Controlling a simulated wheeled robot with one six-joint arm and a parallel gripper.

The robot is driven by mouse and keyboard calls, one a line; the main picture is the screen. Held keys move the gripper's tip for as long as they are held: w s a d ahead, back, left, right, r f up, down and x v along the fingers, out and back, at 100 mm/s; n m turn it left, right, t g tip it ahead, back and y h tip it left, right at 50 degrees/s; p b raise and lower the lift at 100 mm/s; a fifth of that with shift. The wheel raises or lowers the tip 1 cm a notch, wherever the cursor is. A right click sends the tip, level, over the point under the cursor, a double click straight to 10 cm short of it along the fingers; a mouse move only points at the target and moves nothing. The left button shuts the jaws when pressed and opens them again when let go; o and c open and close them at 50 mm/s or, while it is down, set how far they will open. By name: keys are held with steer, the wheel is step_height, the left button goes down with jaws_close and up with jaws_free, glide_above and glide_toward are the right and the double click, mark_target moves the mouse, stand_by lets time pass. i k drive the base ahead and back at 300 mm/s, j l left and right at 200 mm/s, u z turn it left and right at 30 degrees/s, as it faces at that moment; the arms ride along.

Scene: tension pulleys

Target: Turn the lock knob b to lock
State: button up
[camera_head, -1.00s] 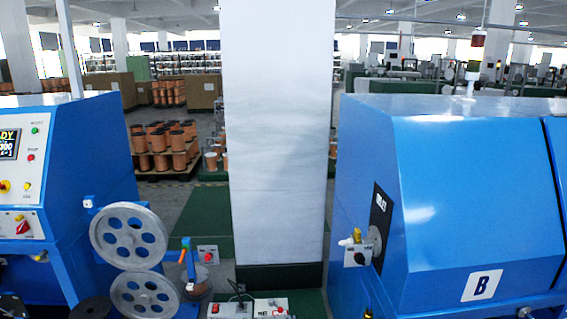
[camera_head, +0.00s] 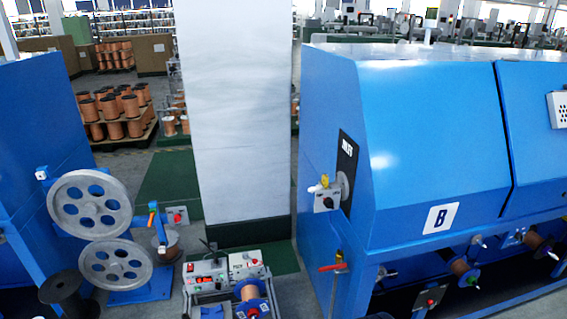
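The blue machine marked B (camera_head: 422,140) fills the right half of the head camera view. On its left end face is a black inlet panel (camera_head: 347,160) with a round grey fitting. In front of the panel sits a small grey box (camera_head: 326,200) with a dark knob and a yellow-and-white piece on top. This may be lock knob b, but no label on it can be read, and its turn position is too small to tell. A red-handled lever (camera_head: 333,267) sticks out lower on the same end. My gripper is not in view.
A white pillar (camera_head: 232,110) stands left of machine B. Grey wheels (camera_head: 90,205) on a blue stand are at the left. A control unit with a copper spool (camera_head: 222,272) is at bottom centre. More spools (camera_head: 462,268) hang under machine B.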

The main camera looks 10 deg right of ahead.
mark_target(328, 202)
steer(key=i+l, duration=0.85)
steer(key=l, duration=0.2)
steer(key=j+u, duration=0.05)
